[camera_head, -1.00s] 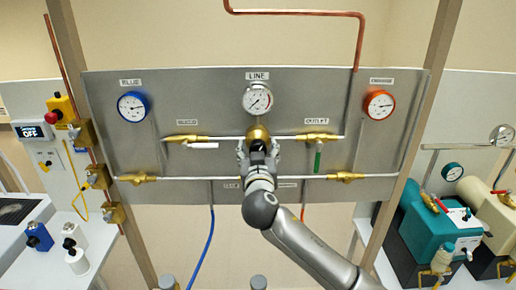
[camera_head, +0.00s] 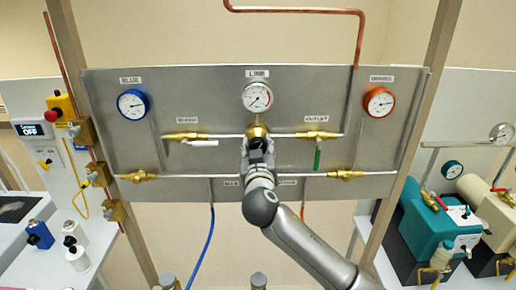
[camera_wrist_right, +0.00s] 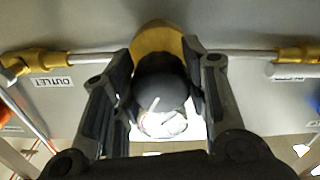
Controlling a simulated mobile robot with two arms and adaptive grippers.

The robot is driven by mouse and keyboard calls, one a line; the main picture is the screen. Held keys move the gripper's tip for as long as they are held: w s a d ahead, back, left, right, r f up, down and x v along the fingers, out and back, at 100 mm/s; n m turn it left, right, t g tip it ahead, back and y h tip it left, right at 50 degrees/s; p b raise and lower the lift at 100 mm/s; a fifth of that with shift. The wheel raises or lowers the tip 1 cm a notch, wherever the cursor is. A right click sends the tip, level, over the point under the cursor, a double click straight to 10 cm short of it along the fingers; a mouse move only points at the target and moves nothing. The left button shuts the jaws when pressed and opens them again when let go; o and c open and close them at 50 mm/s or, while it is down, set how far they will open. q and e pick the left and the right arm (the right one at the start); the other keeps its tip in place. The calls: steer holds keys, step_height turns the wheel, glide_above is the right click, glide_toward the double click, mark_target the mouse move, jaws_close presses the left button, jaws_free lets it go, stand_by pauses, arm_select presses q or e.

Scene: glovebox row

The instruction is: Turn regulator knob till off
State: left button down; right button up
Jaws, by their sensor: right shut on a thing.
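The regulator is a brass body (camera_head: 257,131) at the middle of the grey panel, under the LINE gauge (camera_head: 257,97). Its dark round knob (camera_wrist_right: 162,92) shows in the right wrist view, with a pale mark on its face, in front of the brass body (camera_wrist_right: 157,38). My right gripper (camera_head: 258,147) reaches up to the knob from below. In the wrist view its two fingers stand on either side of the knob, shut on it. The gripper hides the knob in the head view. The gauge needle is too small to read surely. My left gripper is out of view.
A BLUE-side gauge (camera_head: 133,105) and an orange gauge (camera_head: 379,103) flank the panel. Brass valves with a white handle (camera_head: 203,143) and a green handle (camera_head: 317,159) sit close on both sides of my gripper. A blue hose (camera_head: 204,247) hangs below.

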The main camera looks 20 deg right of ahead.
steer(key=n, duration=0.3)
steer(key=shift+p, duration=0.4)
steer(key=n+p, duration=0.1)
steer(key=n, duration=0.3)
steer(key=shift+r, duration=0.15)
steer(key=n+p, duration=0.3)
steer(key=n, duration=0.2)
steer(key=shift+d+r, duration=0.1)
steer(key=n+p, duration=0.1)
steer(key=n, duration=0.3)
steer(key=shift+p, duration=0.35)
steer(key=n, duration=0.3)
steer(key=shift+n, duration=0.4)
steer(key=n, duration=0.8)
steer(key=shift+n, duration=2.4)
